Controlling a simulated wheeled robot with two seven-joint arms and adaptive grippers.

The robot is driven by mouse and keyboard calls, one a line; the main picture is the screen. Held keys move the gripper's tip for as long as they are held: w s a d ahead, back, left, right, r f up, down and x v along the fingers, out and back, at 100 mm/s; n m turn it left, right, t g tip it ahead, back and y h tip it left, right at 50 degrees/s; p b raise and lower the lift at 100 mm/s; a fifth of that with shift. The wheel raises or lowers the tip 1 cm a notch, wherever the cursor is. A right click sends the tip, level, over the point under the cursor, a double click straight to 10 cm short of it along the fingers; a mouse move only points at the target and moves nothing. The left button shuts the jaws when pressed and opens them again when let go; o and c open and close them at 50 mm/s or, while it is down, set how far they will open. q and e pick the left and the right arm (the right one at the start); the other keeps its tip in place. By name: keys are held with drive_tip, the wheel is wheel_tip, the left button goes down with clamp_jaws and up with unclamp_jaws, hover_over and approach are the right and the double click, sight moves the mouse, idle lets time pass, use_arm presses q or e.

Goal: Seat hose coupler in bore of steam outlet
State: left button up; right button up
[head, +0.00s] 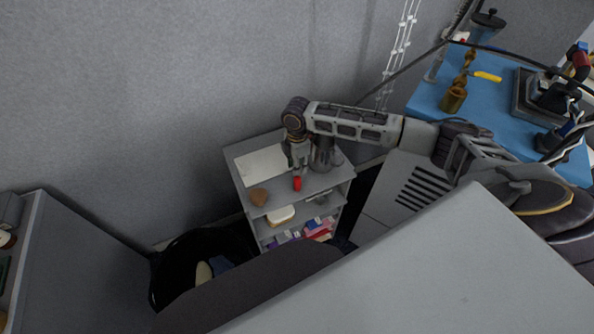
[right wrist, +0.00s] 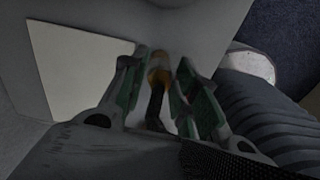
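My right gripper (head: 298,166) points down over the top of a small grey shelf unit. In the right wrist view, its two green-padded fingers (right wrist: 166,80) stand apart on either side of a slim orange-and-black piece (right wrist: 159,76). A gap shows on its right side, and I cannot tell whether the left finger touches it. A small red piece (head: 297,184) shows just below the fingertips in the head view. I cannot tell whether either piece is the hose coupler. I cannot make out the steam outlet or its bore. My left gripper is not in view.
The shelf unit (head: 240,186) holds a pale flat panel (head: 260,165), a brown lump (head: 258,197) and a grey cylinder (head: 322,153) close beside the gripper. A black bin (head: 168,280) stands at lower left. A blue-topped table (head: 427,98) with several tools is at right.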

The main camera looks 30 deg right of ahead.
clamp_jaws()
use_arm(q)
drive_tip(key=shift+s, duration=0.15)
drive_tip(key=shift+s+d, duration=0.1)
use_arm(e)
drive_tip(key=shift+r, duration=0.85)
wheel_tip(320, 180, up, 7)
drive_tip(key=shift+f+p, duration=0.1)
drive_tip(key=shift+p, duration=0.2)
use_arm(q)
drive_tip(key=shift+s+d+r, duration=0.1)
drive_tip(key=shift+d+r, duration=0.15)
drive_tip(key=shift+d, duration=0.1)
use_arm(e)
drive_tip(key=shift+r, duration=0.8)
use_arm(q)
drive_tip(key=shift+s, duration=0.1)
use_arm(e)
drive_tip(key=shift+f, duration=0.1)
